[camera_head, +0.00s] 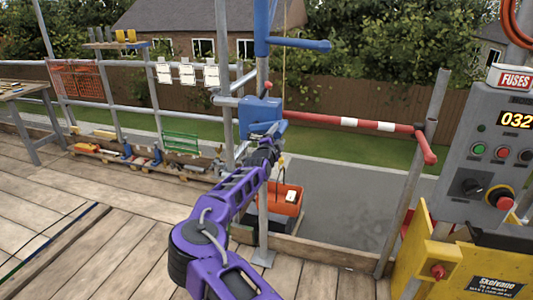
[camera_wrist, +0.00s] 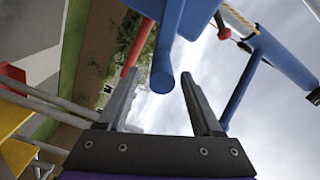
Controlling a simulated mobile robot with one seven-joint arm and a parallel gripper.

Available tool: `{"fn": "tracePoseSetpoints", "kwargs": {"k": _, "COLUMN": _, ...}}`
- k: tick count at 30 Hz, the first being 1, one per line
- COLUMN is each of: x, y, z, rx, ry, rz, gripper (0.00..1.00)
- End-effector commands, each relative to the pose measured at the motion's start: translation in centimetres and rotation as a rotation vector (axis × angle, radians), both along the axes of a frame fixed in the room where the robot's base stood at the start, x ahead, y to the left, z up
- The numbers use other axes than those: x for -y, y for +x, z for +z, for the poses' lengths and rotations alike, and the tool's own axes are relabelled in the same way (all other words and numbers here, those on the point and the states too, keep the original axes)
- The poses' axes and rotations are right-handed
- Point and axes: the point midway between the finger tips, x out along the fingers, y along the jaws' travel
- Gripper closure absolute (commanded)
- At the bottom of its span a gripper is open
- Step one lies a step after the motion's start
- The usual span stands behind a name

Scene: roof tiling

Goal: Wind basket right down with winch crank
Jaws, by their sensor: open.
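The blue winch (camera_head: 260,110) is fixed to the upright post, with a small red knob (camera_head: 268,86) at its top; a red knob (camera_wrist: 224,33) also shows in the wrist view beside blue parts. I cannot tell the full crank shape. The orange basket (camera_head: 289,200) hangs from a hook below the winch, above the grey ground. My gripper (camera_head: 268,146) is just below the winch. In the wrist view my gripper (camera_wrist: 160,90) is open, its fingers apart. A blue round bar end (camera_wrist: 162,80) shows between them in the picture; contact cannot be told.
A blue jib bar (camera_head: 300,44) juts right above the winch. A red and white rail (camera_head: 350,123) runs right of the post. The grey control panel (camera_head: 490,150) and yellow box (camera_head: 455,260) stand at right. A green rack (camera_head: 181,143) is at left.

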Motion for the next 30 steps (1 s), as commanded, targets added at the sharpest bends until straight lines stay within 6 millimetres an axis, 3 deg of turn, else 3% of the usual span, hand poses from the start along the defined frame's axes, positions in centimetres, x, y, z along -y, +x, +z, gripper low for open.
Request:
{"fn": "tracePoseSetpoints", "kwargs": {"k": 18, "x": -4.0, "y": -11.4, "z": 0.0, "rx": -0.001, "ry": 0.005, "rz": 0.006, "gripper": 0.33}}
{"fn": "tracePoseSetpoints", "kwargs": {"k": 24, "x": -4.5, "y": -13.0, "z": 0.1, "rx": 0.0, "ry": 0.004, "rz": 0.005, "gripper": 0.33}}
{"fn": "tracePoseSetpoints", "kwargs": {"k": 30, "x": -4.5, "y": -13.2, "z": 0.1, "rx": 0.0, "ry": 0.003, "rz": 0.005, "gripper": 0.33}}
